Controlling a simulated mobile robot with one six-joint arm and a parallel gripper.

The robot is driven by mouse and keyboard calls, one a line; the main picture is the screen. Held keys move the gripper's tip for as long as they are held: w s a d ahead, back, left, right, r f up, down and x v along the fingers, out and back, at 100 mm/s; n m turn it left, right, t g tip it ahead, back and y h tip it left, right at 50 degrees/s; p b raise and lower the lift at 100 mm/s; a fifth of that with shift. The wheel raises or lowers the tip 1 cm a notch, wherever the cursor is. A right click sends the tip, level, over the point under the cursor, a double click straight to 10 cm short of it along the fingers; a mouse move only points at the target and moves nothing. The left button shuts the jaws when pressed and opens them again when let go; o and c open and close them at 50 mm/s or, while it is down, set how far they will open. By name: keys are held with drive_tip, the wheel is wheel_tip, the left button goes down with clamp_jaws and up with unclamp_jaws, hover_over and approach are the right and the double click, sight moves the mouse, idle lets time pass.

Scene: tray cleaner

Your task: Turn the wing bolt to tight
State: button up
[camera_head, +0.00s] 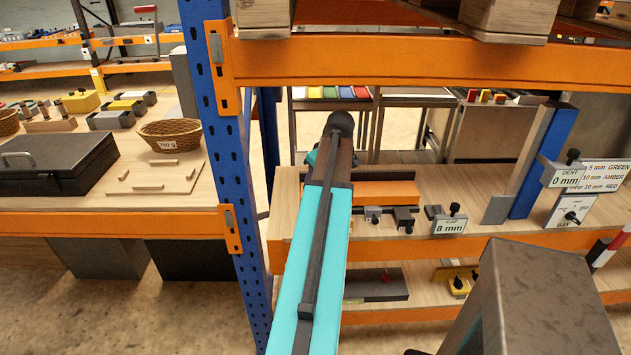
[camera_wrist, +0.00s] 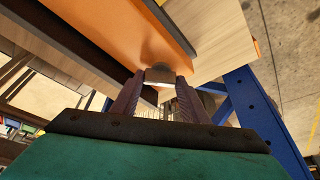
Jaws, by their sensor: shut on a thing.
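In the wrist view my gripper (camera_wrist: 158,84) has its two dark fingers closed on a small pale metal piece (camera_wrist: 159,74), which I take to be the wing bolt. The fingers cover much of it, so its shape and turn angle cannot be read. It sits close to an orange beam (camera_wrist: 120,25), with a shadow on the beam's face beside it. In the head view my turquoise arm reaches towards the shelf bay and hides my gripper and the bolt. A short orange beam (camera_head: 385,193) lies just right of the arm.
A blue upright (camera_head: 222,130) stands left of my arm. An orange rack beam (camera_head: 430,63) crosses above. A wicker basket (camera_head: 170,133) and black case (camera_head: 55,165) are left.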

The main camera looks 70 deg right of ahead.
drive_tip(key=n, duration=0.1)
drive_tip(key=n+y, duration=0.1)
drive_tip(key=n, duration=0.1)
drive_tip(key=n+y, duration=0.1)
drive_tip(key=n, duration=0.1)
drive_tip(key=shift+s+d+f+b, duration=0.1)
drive_tip(key=shift+s+d+b, duration=0.05)
drive_tip(key=shift+d+b, duration=0.2)
drive_tip(key=shift+n+y+b, duration=0.45)
drive_tip(key=shift+n+y, duration=0.45)
drive_tip(key=shift+n, duration=1.5)
drive_tip(key=o, duration=0.8)
drive_tip(key=shift+c, duration=0.2)
drive_tip(key=shift+r, duration=0.2)
drive_tip(key=shift+s+d+r, duration=0.1)
drive_tip(key=shift+s+r, duration=0.05)
drive_tip(key=shift+r, duration=0.3)
drive_tip(key=b+v, duration=0.2)
drive_tip(key=v, duration=0.8)
drive_tip(key=shift+s+r, duration=0.3)
